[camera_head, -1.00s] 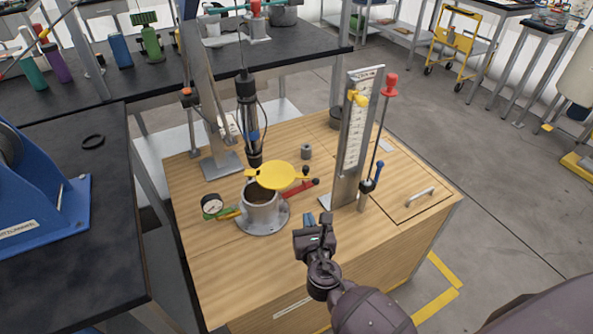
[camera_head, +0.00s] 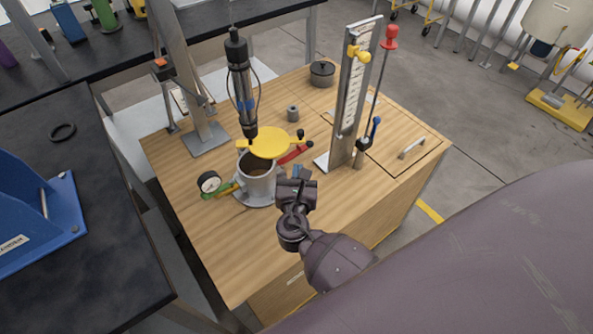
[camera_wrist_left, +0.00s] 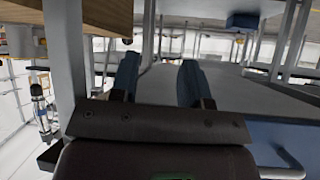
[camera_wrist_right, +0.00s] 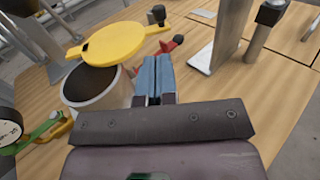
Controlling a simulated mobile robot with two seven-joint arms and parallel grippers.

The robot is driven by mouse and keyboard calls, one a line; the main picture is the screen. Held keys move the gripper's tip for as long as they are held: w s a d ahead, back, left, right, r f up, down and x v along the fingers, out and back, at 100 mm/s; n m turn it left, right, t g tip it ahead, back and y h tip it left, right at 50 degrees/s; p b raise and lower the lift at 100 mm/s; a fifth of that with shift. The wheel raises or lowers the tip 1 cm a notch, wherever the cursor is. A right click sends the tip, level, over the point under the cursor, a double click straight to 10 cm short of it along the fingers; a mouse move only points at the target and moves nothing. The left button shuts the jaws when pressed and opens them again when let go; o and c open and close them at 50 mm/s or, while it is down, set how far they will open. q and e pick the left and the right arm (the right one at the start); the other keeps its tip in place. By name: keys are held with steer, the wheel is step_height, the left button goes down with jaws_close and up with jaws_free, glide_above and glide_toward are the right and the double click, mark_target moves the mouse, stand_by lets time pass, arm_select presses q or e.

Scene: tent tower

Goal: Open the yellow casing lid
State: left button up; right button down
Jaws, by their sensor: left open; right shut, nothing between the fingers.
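The yellow casing lid (camera_head: 270,143) is a flat disc on the grey cylindrical casing (camera_head: 257,183) on the wooden cabinet. The lid sits off to one side, so part of the dark opening shows. In the right wrist view the lid (camera_wrist_right: 113,43) is above and behind the casing mouth (camera_wrist_right: 92,82). My right gripper (camera_wrist_right: 153,72) is shut and empty, just right of the casing and near the lid's edge, apparently apart from it. In the head view the right gripper (camera_head: 300,172) is beside the casing. My left gripper (camera_wrist_left: 157,65) is open and empty, away from the casing.
A pressure gauge (camera_head: 208,182) and a red handle (camera_head: 294,154) flank the casing. A black hanging cylinder (camera_head: 241,80) stands close behind the lid. An upright scale post (camera_head: 352,95) rises to the right. The cabinet's front top (camera_head: 220,250) is clear.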

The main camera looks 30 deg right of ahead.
mark_target(301, 135)
steer(key=b+x, duration=0.1)
steer(key=x, duration=0.9)
steer(key=shift+w+d, duration=0.1)
steer(key=shift+w, duration=0.05)
steer(key=shift+w+d, duration=0.2)
steer(key=shift+w, duration=0.05)
steer(key=shift+w+d+n, duration=0.3)
steer(key=shift+w, duration=0.05)
steer(key=w+d+n+t+y+b, duration=0.2)
steer(key=w+n+y, duration=0.3)
steer(key=w+y, duration=0.3)
steer(key=shift+w+d+t+b, duration=0.3)
steer(key=shift+w+b, duration=0.15)
steer(key=shift+w, duration=0.2)
